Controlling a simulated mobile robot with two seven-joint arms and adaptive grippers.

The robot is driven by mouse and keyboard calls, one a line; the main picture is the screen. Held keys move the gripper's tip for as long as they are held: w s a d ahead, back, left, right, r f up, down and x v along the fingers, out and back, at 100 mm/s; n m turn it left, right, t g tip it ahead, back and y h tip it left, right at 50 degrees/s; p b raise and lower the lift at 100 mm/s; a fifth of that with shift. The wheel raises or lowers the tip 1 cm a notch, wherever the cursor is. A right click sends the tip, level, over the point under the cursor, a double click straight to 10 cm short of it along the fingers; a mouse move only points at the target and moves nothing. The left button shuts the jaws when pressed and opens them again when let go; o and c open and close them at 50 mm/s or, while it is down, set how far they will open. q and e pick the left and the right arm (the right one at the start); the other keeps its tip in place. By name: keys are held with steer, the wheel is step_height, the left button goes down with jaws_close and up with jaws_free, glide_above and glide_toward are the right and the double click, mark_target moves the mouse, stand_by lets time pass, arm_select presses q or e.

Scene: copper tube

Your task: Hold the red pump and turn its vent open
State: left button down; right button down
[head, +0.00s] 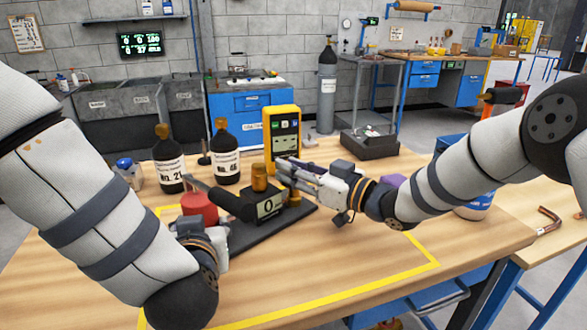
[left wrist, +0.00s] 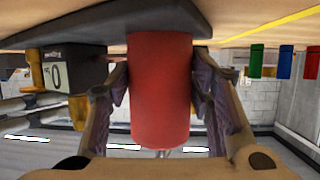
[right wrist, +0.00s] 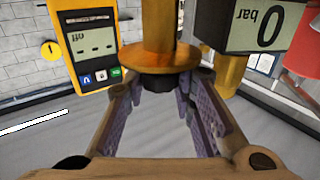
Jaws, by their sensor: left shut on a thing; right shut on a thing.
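The red pump body (head: 199,207) stands on a dark base plate (head: 262,230) on the bench. In the left wrist view it is a red cylinder (left wrist: 160,95) between the pads of my left gripper (left wrist: 160,82), which is shut on it. In the head view my left gripper (head: 198,222) is partly hidden by the arm. A grey gauge box (head: 269,207) reads 0, with a brass fitting (head: 259,177) above it. My right gripper (head: 281,172) is at the brass vent (head: 295,198). In the right wrist view its fingers (right wrist: 160,90) flank the vent's dark end below a brass flange (right wrist: 155,60).
A yellow meter (head: 283,118) stands just behind the right gripper. Two dark bottles (head: 226,160) (head: 171,171) stand behind the pump. A blue-lidded jar (head: 126,172) is at the left. The bench front inside the yellow tape (head: 330,298) is clear.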

steer(key=c, duration=1.3)
jaws_free()
steer(key=shift+a+r, duration=0.1)
steer(key=v, duration=1.1)
steer(key=shift+s+d, duration=0.25)
steer(key=shift+d, duration=0.1)
steer(key=shift+s+d, duration=0.1)
